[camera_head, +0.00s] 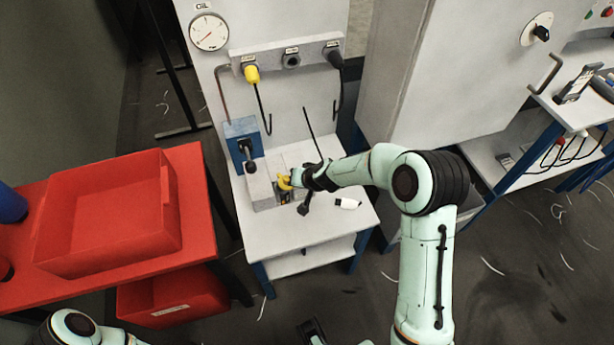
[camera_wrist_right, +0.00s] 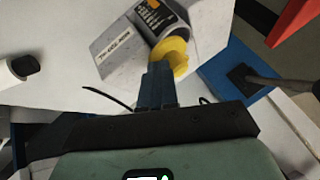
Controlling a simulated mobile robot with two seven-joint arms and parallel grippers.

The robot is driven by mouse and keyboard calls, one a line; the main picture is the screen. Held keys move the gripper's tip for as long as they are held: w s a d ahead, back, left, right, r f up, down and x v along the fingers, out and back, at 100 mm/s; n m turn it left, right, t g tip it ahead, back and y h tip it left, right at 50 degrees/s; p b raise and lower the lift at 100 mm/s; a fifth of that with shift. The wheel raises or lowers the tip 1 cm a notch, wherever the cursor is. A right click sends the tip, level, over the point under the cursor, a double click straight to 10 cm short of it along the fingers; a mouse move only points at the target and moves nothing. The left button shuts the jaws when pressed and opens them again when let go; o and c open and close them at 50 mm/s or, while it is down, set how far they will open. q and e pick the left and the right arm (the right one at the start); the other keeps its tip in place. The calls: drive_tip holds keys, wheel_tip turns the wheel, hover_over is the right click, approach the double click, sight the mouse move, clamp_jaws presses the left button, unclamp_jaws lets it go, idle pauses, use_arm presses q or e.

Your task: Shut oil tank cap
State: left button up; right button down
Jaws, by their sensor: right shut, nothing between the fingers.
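The yellow oil tank cap (camera_head: 284,183) is on the grey oil tank block (camera_head: 260,190), on the white workbench. In the right wrist view the yellow cap (camera_wrist_right: 176,58) is at the end of a dark labelled part (camera_wrist_right: 152,18), beside the tank's pale labelled face (camera_wrist_right: 118,48). I cannot tell if the cap is fully seated. My right gripper (camera_head: 297,181) is shut and empty, right beside the cap. In the right wrist view its fingertips (camera_wrist_right: 158,68) overlap the cap's lower edge; contact is unclear.
A blue box (camera_head: 240,130) with a black knob stands behind the tank. A white bottle-like item (camera_head: 347,203) lies on the bench (camera_head: 310,228) at right. Cables hang from the socket rail (camera_head: 292,50). A red bin (camera_head: 110,215) stands on the red table at left.

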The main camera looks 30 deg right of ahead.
drive_tip(key=a+m+h+p, duration=0.1)
drive_tip(key=a+m+p, duration=0.1)
drive_tip(key=shift+s+a+m+h, duration=0.25)
drive_tip(key=shift+a+m+h, duration=0.05)
drive_tip(key=shift+h, duration=0.1)
drive_tip(key=shift+a, duration=0.1)
idle(0.5)
drive_tip(key=shift+w, duration=0.1)
